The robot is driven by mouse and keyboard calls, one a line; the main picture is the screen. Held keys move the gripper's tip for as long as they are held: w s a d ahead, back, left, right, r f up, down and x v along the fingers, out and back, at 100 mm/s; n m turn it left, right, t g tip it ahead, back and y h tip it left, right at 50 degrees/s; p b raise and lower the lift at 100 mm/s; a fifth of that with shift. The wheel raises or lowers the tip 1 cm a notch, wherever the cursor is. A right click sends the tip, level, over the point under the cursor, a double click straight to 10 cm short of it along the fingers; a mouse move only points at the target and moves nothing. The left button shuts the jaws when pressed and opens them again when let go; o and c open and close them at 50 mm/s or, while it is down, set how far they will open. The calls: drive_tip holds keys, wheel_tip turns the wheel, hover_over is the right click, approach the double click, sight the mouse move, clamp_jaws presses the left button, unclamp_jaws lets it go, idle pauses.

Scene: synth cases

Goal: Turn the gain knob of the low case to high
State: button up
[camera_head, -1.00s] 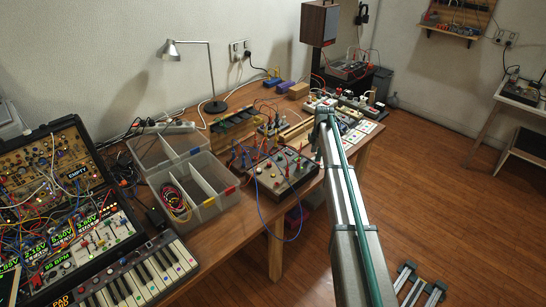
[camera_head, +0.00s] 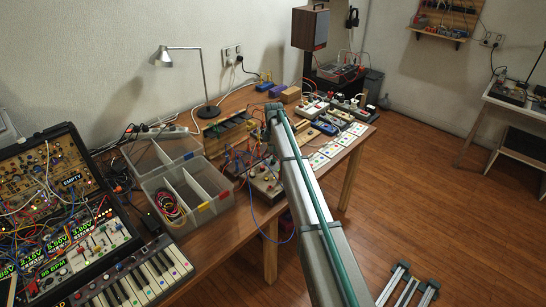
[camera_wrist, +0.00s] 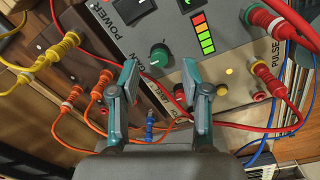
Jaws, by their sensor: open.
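A grey case (camera_head: 264,184) stands on the table in the head view, partly hidden by my arm. The knob lies just beyond the gap between the fingertips, and I see no contact. The gripper is hidden in the head view.
Yellow, red and orange plugs with cables (camera_wrist: 70,95) crowd both sides of the panel. A lit level bar (camera_wrist: 203,33) is right of the knob. A divided clear bin (camera_head: 185,195) stands left of the case.

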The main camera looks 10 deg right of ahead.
drive_tip(key=shift+f+p, duration=0.3)
drive_tip(key=shift+f, duration=1.25)
clamp_jaws()
